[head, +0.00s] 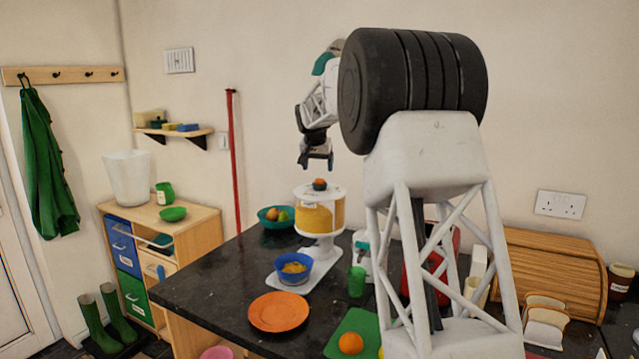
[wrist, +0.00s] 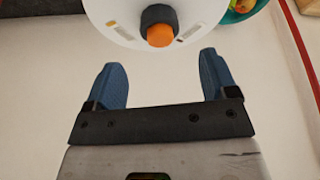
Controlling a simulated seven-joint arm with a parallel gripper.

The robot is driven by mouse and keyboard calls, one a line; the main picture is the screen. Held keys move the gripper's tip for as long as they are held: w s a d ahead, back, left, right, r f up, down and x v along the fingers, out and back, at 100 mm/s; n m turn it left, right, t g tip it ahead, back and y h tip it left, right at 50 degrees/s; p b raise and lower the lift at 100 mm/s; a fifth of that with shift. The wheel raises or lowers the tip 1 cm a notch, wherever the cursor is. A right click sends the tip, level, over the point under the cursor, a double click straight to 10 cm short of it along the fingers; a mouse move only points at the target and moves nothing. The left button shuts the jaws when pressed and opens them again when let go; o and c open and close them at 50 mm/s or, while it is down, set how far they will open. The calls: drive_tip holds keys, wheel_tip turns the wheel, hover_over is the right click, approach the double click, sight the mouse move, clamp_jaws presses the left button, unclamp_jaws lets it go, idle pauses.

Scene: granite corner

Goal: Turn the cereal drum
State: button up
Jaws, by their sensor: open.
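The cereal drum (head: 319,213) is a white dispenser with a yellow-orange filled band, standing on a white base on the dark counter. A dark knob with an orange middle (head: 320,184) sits on its top. In the wrist view the white top (wrist: 118,22) is at the upper edge, with the dark and orange knob (wrist: 159,30) on it. My gripper (head: 317,163) is above the drum, apart from it. In the wrist view my gripper (wrist: 163,80) shows two blue fingers spread wide and empty, with the knob beyond the fingertips. A blue bowl (head: 293,268) with yellow bits stands below the drum.
A teal fruit bowl (head: 272,219) stands behind the drum to the left. An orange plate (head: 278,312), a green cup (head: 357,281) and a green board (head: 346,329) with an orange are in front. A wooden bread bin (head: 546,270) stands at right. The counter's left part is clear.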

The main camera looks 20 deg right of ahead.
sight(319, 179)
drive_tip(key=shift+x, duration=3.75)
drive_tip(key=c, duration=1.3)
